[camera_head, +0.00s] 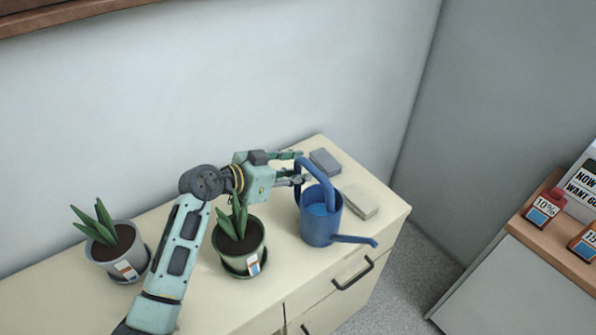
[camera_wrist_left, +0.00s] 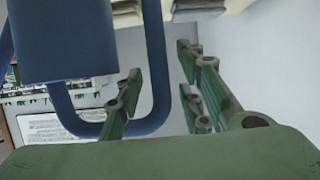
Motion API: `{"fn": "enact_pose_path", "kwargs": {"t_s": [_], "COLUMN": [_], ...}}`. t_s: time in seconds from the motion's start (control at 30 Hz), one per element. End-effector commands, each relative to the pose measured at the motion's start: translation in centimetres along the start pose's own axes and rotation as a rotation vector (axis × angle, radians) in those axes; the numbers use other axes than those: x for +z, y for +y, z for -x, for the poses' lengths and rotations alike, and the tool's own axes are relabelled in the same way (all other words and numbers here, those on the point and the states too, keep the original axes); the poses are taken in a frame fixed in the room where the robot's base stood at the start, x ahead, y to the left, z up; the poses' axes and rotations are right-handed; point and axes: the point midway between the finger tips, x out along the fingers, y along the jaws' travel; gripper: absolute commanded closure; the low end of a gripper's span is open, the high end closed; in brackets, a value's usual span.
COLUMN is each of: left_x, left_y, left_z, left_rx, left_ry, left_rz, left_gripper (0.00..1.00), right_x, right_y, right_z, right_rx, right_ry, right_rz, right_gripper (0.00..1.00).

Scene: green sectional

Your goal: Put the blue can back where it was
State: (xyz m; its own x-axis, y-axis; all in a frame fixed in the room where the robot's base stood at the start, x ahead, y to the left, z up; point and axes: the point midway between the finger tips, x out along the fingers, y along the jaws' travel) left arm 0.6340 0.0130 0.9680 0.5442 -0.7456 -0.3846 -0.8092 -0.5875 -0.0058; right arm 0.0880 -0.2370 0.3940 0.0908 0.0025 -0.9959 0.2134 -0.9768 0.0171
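The blue watering can (camera_head: 318,222) stands upright on the cream cabinet top (camera_head: 290,275), its spout pointing right and its arched handle on the far side. My left gripper (camera_head: 301,168) is at the handle, fingers apart. In the left wrist view the blue can (camera_wrist_left: 62,40) fills the upper left. Its handle passes between the open fingers of the left gripper (camera_wrist_left: 165,95), nearer the left finger, with a clear gap to the right finger. I cannot tell whether handle and finger touch. My right gripper is not in view.
A green potted plant (camera_head: 240,245) stands left of the can, close to my left arm. A grey potted plant (camera_head: 118,250) is further left. A grey block (camera_head: 325,161) and a beige block (camera_head: 360,201) lie behind and right of the can. A wall runs behind the cabinet.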

Motion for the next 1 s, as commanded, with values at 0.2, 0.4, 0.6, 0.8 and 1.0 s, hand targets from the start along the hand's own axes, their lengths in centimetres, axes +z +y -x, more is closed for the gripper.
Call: {"fn": "enact_pose_path", "kwargs": {"t_s": [0.2, 0.4, 0.6, 0.8, 1.0], "left_x": [0.1, 0.1, 0.1, 0.0, 0.0], "left_y": [-0.1, 0.0, 0.0, 0.1, 0.0], "left_z": [4.4, 8.5, 10.8, 11.3, 11.3], "left_rx": [-0.003, -0.002, 0.000, 0.000, 0.000], "left_ry": [-0.001, -0.002, -0.002, -0.001, -0.001], "left_rz": [-0.003, -0.003, -0.001, -0.001, -0.001], "left_gripper": [0.66, 0.66, 0.66, 0.66, 0.66], "right_x": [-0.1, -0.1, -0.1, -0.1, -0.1], "right_y": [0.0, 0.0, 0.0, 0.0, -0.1], "right_z": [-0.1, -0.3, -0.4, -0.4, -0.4], "right_rx": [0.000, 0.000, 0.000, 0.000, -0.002], "right_ry": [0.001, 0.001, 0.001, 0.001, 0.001], "right_rz": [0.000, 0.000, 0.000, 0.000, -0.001], "right_gripper": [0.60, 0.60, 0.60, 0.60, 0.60]}}
